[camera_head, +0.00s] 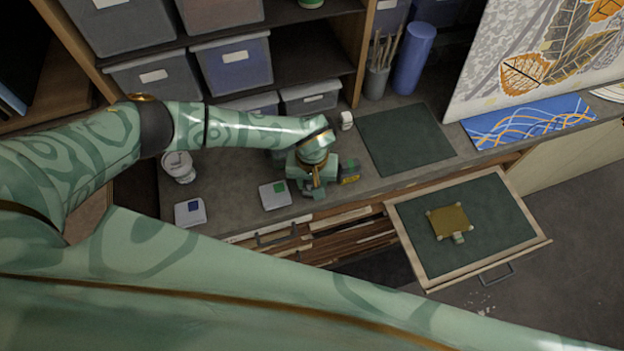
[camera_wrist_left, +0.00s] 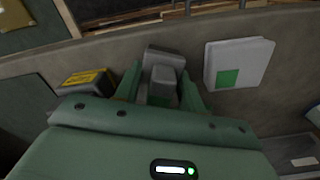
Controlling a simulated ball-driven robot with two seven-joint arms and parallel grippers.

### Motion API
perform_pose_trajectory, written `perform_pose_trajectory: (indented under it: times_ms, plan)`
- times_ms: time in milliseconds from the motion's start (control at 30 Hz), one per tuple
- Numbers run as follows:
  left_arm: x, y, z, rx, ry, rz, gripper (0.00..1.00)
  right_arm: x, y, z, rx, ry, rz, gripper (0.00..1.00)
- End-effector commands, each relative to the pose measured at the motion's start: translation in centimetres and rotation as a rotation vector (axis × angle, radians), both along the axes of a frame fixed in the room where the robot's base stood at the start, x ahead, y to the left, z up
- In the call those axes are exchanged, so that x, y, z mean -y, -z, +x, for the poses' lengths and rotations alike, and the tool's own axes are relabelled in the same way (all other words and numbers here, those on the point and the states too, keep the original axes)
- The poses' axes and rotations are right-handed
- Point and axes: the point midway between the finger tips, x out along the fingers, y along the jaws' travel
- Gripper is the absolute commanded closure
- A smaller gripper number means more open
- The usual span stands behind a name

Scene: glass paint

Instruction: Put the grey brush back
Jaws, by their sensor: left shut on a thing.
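My left gripper (camera_head: 316,188) is over the front edge of the workbench, pointing down. In the left wrist view its fingers (camera_wrist_left: 160,92) are shut on a small grey blocky thing, which I take for the grey brush (camera_wrist_left: 165,78). Its lower part is hidden between the fingers, and I cannot tell whether it touches the bench. In the head view the gripper mostly hides it. A grey pot (camera_head: 376,82) with several thin sticks or brush handles stands at the back of the bench. My right gripper is not in view.
Beside the gripper are a white box with a green square (camera_head: 268,202) and a black-and-yellow thing (camera_head: 351,179). A blue-marked box (camera_head: 197,218) and a white cup (camera_head: 179,164) stand left. A green mat (camera_head: 405,138) lies bare. An open drawer (camera_head: 410,215) juts out right.

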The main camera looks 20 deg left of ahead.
Motion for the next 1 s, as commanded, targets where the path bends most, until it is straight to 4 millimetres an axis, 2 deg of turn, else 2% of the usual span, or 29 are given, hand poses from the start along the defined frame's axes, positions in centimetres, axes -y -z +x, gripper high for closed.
perform_pose_trajectory:
  times_ms: [33, 67, 133, 400, 533, 667, 900, 1000]
  plan:
    - [0.0, 0.2, 0.0, 0.000, 0.000, 0.000, 0.82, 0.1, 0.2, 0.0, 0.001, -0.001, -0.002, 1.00]
    - [0.0, 0.3, 0.0, 0.000, 0.000, 0.001, 0.58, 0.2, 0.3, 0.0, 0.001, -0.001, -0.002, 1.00]
    - [0.0, 0.2, 0.0, 0.000, 0.000, 0.001, 0.39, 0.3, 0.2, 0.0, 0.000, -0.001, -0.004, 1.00]
    - [0.0, 0.1, 0.0, 0.000, 0.000, 0.000, 0.39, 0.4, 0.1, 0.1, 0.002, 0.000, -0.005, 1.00]
    - [0.0, -0.8, 0.1, 0.002, 0.000, -0.001, 0.39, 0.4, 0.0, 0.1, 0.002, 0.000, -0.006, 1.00]
    - [0.0, -3.3, 0.1, 0.004, 0.002, -0.001, 0.39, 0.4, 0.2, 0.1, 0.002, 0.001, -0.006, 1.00]
    - [0.0, -8.9, 0.1, 0.004, 0.002, 0.000, 0.39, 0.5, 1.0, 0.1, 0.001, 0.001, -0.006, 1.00]
    - [0.0, -10.5, 0.0, 0.003, 0.000, 0.001, 0.39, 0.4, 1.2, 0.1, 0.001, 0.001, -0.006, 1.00]
